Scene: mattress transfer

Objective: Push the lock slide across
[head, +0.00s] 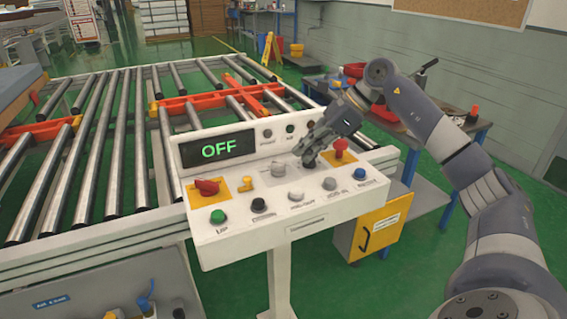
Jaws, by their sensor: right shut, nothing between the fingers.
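A white control panel (235,222) stands in front of the roller conveyor, with a display (217,150) reading OFF in green. My right gripper (303,157) is shut and empty, over the right part of the panel's upper row. Beside its fingertips is a grey control (278,170), and a dark control (309,160) lies close under the fingers, partly hidden. I cannot tell whether the fingers touch either one. A small yellow control (247,183) sits further left. I cannot tell which part is the lock slide. My left gripper is not in view.
A red rotary switch (207,187) is at the panel's left and a red mushroom button (340,147) is right of my gripper. Several push buttons line the front row, including a green one (218,217). A blue workbench (470,130) with tools stands behind my right arm.

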